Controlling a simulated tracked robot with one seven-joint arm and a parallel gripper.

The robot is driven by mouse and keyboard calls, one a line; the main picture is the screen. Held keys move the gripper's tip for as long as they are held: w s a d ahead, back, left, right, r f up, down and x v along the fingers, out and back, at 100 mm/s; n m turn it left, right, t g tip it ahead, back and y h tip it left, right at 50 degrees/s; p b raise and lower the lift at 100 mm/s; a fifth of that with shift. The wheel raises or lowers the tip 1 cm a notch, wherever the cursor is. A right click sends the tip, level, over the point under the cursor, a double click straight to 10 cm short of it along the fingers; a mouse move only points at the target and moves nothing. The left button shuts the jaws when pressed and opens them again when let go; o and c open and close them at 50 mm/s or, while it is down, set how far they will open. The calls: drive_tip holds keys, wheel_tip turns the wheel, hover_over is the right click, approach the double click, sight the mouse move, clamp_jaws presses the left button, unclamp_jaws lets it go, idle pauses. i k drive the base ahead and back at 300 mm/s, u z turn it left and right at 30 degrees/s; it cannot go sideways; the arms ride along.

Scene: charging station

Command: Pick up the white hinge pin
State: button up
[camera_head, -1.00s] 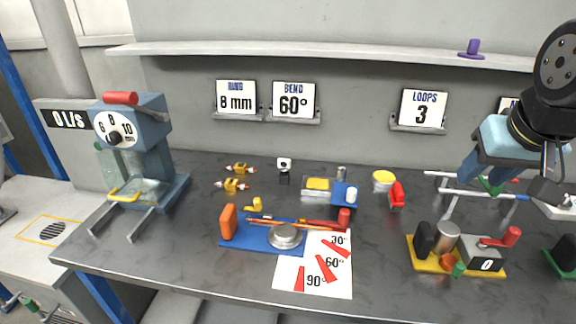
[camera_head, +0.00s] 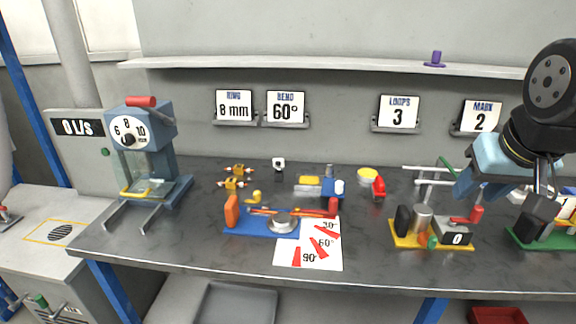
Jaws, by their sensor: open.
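A small white upright pin-like piece (camera_head: 339,187) stands at the blue block (camera_head: 331,190) of a small fixture in the middle of the bench; it looks like the white hinge pin, but it is too small to be sure. Another small white-topped piece (camera_head: 279,163) stands behind and to its left, with a dark base. My gripper (camera_head: 542,212) hangs at the right edge, far right of both, above the right end of the bench. It is open, with nothing seen in it; its fingers are dark and partly hard to make out.
A blue bending fixture (camera_head: 260,224) with an angle sheet (camera_head: 296,259) lies at the front. A blue press (camera_head: 146,150) stands left. A yellow-based fixture (camera_head: 431,240) and a metal-rod rack (camera_head: 428,182) stand between the white piece and my gripper. A shelf (camera_head: 300,63) runs above.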

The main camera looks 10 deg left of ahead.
sight(278, 163)
drive_tip(key=u, duration=1.15)
drive_tip(key=i, duration=0.1)
drive_tip(key=z, duration=2.75)
drive_tip(key=k, duration=1.65)
drive_tip(key=u, duration=1.65)
drive_tip(key=i, duration=1.45)
drive_tip(key=u, duration=0.1)
